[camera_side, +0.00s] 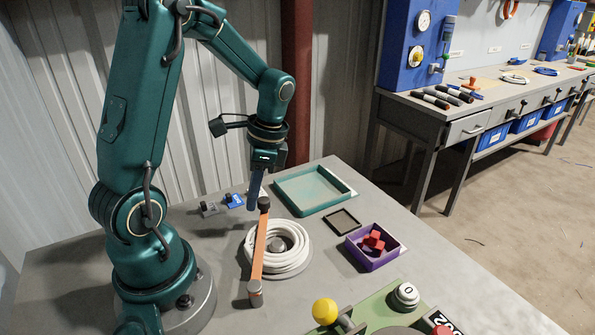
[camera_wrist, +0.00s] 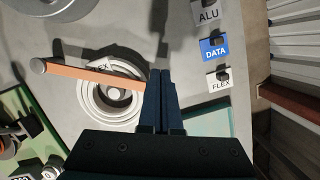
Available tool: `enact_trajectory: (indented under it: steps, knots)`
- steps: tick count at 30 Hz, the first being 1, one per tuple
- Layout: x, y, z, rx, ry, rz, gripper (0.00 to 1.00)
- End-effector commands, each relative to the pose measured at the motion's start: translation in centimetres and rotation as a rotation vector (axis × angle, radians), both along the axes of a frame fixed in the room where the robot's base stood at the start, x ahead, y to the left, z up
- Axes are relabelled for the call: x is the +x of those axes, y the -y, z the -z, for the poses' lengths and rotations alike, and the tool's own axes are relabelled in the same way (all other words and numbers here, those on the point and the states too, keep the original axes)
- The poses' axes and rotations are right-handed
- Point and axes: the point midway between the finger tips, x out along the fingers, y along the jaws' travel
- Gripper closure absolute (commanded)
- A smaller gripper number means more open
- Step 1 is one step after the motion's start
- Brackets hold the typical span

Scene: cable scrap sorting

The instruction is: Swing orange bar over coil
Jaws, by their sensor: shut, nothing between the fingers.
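The orange bar (camera_side: 259,248) runs from a grey-brown post at its near end to a black knob at its far end. It crosses over the left part of the white coil (camera_side: 298,262), which lies around a grey hub. In the wrist view the bar (camera_wrist: 85,75) passes over the coil (camera_wrist: 122,112) from a round grey end at left. Its other end is hidden behind my fingers. My gripper (camera_side: 254,204) points down beside the black knob, its fingers closed and empty; I cannot tell if they touch it. It also shows in the wrist view (camera_wrist: 160,72).
A teal tray (camera_side: 280,199), a small black tray (camera_side: 330,224) and a purple box (camera_side: 362,264) with red blocks stand right of the coil. Blue DATA (camera_wrist: 214,50) and white FLEX (camera_wrist: 219,78) tags lie behind. A green panel with a yellow knob (camera_side: 325,311) is in front.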

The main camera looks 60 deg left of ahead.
Motion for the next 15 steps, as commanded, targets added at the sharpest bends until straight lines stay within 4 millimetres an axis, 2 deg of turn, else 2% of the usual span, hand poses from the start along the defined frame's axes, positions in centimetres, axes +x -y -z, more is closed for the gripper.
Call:
enact_trajectory:
  steps: [9,15]
  knots:
    - [2.8,1.3,0.0,0.0,0.0,0.003,1.0]
    - [3.8,2.2,0.0,-0.001,0.001,0.001,1.0]
